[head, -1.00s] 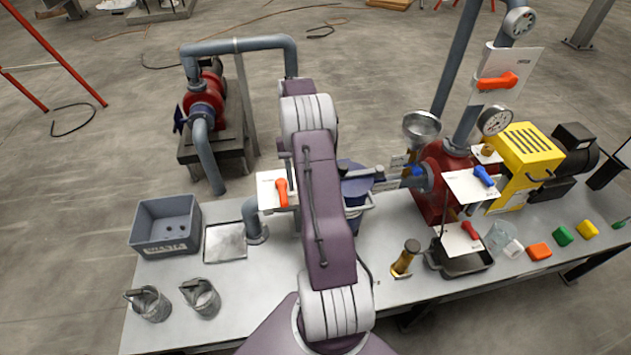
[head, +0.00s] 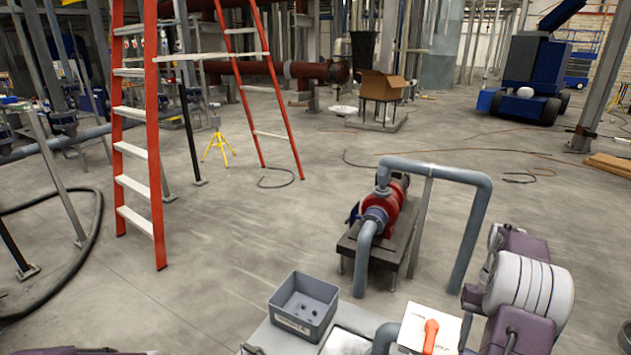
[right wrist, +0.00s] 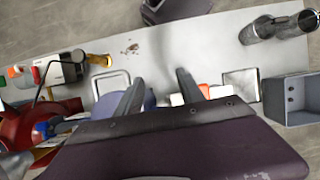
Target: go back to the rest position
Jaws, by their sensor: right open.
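My right gripper (right wrist: 158,88) shows in the right wrist view, its two dark fingers apart with nothing between them, over the grey bench (right wrist: 160,50). One finger overlaps a blue part behind it, and the other is beside an orange handle (right wrist: 204,90) on a white plate. I cannot tell the fingers' height above these. In the head view only purple and white links of my right arm show at the lower right, and its gripper is out of frame. My left gripper is in neither view.
A grey bin (head: 304,306) stands on the bench, left of an orange-handled valve plate (head: 430,335). A red pump (head: 385,210) with grey pipes stands behind. A red ladder (head: 140,150) is at the left. Metal cups (right wrist: 280,25) and a brass cylinder (right wrist: 98,60) are on the bench.

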